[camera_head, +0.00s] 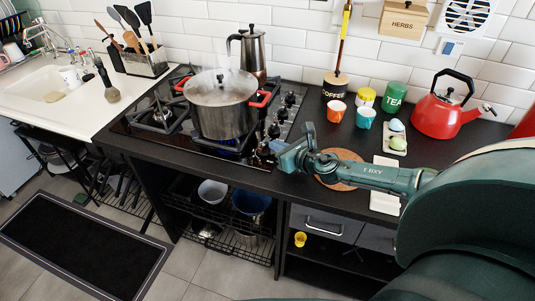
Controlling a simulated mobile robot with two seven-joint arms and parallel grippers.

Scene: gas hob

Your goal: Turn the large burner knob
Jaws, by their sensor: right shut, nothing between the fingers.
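The gas hob (150,140) is set in the dark counter, with a column of several dark knobs (282,114) along its right side. I cannot tell from labels which knob is the large burner one. My right arm comes in from the right, and its gripper (273,148) is shut and empty at the nearest knobs, by the hob's front right corner. The gripper partly hides that corner, and I cannot tell whether it touches a knob. My left gripper is not in view.
A steaming steel pot (218,118) with red handles stands on the hob, with a bluish glow beneath. A moka pot (252,52) is behind it. Cups (336,110), jars (394,97), a red kettle (438,114) and a round board (345,155) are to the right.

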